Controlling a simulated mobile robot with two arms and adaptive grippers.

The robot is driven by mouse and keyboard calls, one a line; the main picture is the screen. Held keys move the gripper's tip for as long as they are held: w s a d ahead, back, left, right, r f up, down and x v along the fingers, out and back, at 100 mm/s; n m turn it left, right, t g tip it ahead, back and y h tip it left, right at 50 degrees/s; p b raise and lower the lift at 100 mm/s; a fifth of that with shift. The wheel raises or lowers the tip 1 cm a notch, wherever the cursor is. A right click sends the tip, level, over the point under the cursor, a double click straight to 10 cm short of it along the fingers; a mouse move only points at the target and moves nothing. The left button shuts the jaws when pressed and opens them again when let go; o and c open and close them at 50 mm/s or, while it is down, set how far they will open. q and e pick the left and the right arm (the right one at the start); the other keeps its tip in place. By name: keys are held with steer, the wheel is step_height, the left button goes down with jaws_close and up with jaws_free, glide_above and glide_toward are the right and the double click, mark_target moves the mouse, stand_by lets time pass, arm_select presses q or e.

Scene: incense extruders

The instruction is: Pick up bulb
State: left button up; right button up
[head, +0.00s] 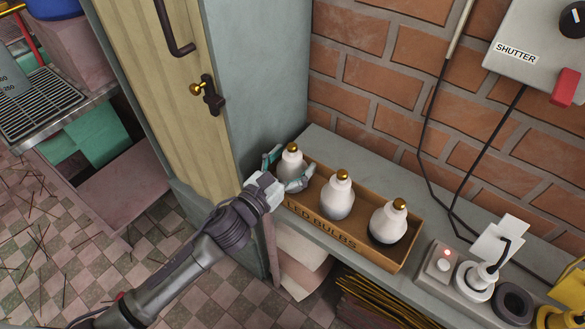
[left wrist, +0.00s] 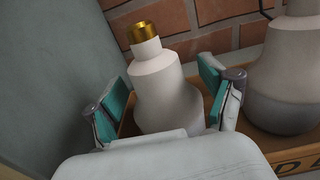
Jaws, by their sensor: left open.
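Three white bulbs with brass-coloured caps stand upright in a brown box (head: 308,220) lettered "LED BULBS": a left bulb (head: 291,165), a middle bulb (head: 337,197) and a right bulb (head: 388,222). My left gripper (head: 287,170) is at the left bulb, its teal-padded fingers on either side of it. In the left wrist view the open fingers stand around this bulb (left wrist: 165,90), with gaps visible at its upper body; whether they touch lower down is hidden. The middle bulb shows partly at right (left wrist: 285,75). My right gripper is not in view.
The box rests on a grey ledge (head: 330,145) against a brick wall (head: 380,75). A grey-blue cabinet side (head: 255,80) rises close left of the box. A socket strip with plugs (head: 475,280) lies to the right.

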arm_select(q)
steer(key=shift+c, duration=0.2)
steer(key=c, duration=1)
steer(key=shift+c, duration=0.2)
